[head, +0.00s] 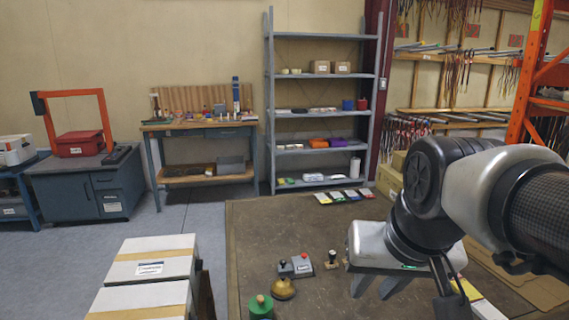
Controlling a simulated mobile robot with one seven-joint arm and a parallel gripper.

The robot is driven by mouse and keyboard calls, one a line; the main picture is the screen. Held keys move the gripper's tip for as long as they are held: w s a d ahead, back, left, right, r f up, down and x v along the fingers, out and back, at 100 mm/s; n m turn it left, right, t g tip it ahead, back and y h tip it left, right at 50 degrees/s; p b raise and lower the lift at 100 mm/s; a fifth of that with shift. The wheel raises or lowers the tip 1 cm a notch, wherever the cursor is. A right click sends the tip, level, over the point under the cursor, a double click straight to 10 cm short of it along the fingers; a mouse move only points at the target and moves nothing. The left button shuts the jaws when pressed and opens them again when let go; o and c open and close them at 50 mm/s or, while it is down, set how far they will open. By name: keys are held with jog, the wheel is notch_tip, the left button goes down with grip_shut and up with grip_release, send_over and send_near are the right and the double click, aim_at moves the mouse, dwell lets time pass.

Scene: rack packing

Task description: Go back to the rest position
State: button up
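My arm reaches in from the right, with my gripper (377,289) low over the brown table (243,235). Its two grey fingers point down and show a gap between them, with nothing seen held there. The tips seem close to the table top, but the exact height is hard to tell. My wrist hides part of the table's right side.
Left of my gripper are a dark-handled stamp (332,261), a grey switch box (302,267), a brass dome (283,288) and a green object (260,306). White boxes (150,268) stand at left. A stocked shelf rack (325,94) and workbench (199,126) are behind.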

jog(key=s+f, duration=0.2)
jog(key=s, duration=0.2)
notch_tip(320, 180, up, 12)
jog(key=n+p, duration=0.1)
jog(key=p, duration=1.2)
jog(key=shift+s+d, duration=0.3)
jog(key=shift+s, duration=0.1)
